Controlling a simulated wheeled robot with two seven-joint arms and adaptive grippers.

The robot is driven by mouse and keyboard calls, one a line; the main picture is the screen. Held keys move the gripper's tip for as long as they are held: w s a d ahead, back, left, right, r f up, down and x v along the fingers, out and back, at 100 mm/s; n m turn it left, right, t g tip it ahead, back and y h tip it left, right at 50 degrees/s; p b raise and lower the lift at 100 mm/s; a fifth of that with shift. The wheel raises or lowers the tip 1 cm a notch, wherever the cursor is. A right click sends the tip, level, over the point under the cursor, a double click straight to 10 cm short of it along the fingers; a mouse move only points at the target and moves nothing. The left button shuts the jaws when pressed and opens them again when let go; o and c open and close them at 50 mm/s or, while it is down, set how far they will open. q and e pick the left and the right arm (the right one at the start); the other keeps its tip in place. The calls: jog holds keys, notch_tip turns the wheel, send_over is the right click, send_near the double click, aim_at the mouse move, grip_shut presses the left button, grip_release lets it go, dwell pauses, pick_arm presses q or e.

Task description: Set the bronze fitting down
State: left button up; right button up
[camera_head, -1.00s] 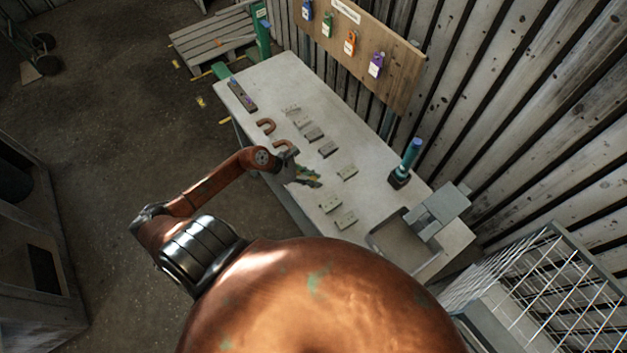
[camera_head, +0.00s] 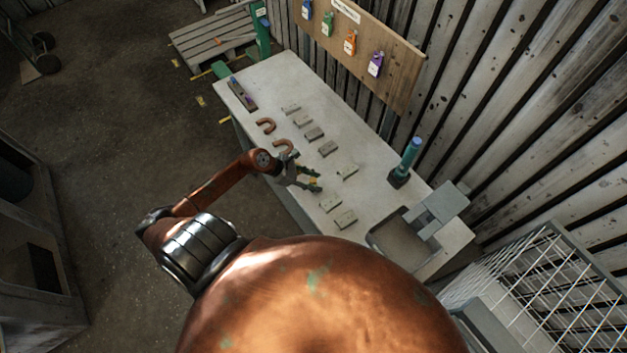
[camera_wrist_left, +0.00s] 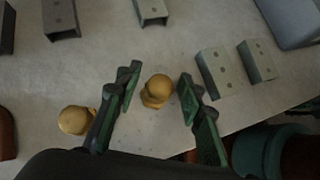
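My left gripper (camera_head: 315,182) is over the near side of the workbench. In the left wrist view the gripper (camera_wrist_left: 157,82) has its two green-padded fingers apart. A yellowish bronze fitting (camera_wrist_left: 156,91) shows a rounded end between them, with a small gap visible on each side. Another yellowish rounded piece (camera_wrist_left: 77,121) lies left of the left finger; whether it belongs to the same fitting is hidden by that finger. The fitting seems to rest on the bench top, though its underside is hidden. My right gripper is in neither view.
Several grey blocks (camera_head: 328,149) stand on the workbench (camera_head: 290,75) around the gripper. Two copper-coloured U-bends (camera_head: 265,125) lie to the left. A board with coloured tags (camera_head: 350,45) is behind.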

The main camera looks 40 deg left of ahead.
pick_arm(q)
jog(key=shift+r, duration=0.25)
jog(key=b+v, duration=0.2)
jog(key=v, duration=1)
jog(key=shift+f, duration=0.1)
